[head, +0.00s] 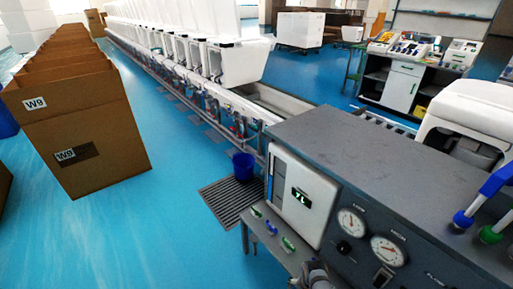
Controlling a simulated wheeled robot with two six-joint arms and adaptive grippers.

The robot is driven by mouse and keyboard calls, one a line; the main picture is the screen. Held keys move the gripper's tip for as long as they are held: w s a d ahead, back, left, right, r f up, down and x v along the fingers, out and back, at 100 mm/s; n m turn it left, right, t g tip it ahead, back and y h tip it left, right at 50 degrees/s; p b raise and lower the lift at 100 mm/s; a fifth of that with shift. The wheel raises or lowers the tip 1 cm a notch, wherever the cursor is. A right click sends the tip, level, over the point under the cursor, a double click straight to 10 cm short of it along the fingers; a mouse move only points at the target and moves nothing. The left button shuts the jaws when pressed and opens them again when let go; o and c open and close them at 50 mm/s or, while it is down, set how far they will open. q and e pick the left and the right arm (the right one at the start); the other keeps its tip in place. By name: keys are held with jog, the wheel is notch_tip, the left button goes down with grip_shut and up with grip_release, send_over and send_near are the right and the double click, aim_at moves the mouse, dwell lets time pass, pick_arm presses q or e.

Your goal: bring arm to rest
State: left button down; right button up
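A small grey metallic piece (318,277) is cut off by the bottom edge, beside the shelf of the test bench. No held object shows.
The grey test bench (330,130) with gauges (388,251) and a display box (301,196) fills the lower right. Blue (463,219) and green (490,234) fittings stand at right. Cardboard boxes (85,130) line the left.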

pick_arm(q)
notch_tip(320, 180, up, 9)
jog(key=s+p, duration=0.2)
jog(key=p, duration=0.6)
pick_arm(e)
jog(key=s+d+f+n, duration=0.2)
jog(key=s+d, duration=0.1)
jog(key=s, duration=0.8)
jog(key=s+d+f+n, duration=0.3)
jog(key=s, duration=0.7)
jog(key=s+d+f+n, duration=0.2)
jog(key=s+d, duration=0.2)
jog(key=s, duration=0.7)
jog(key=shift+s+f+t+h, duration=0.25)
jog(key=shift+s+t+h, duration=0.05)
jog(key=shift+s+t, duration=0.1)
pick_arm(q)
jog(key=shift+s+a, duration=0.1)
jog(key=shift+s, duration=0.1)
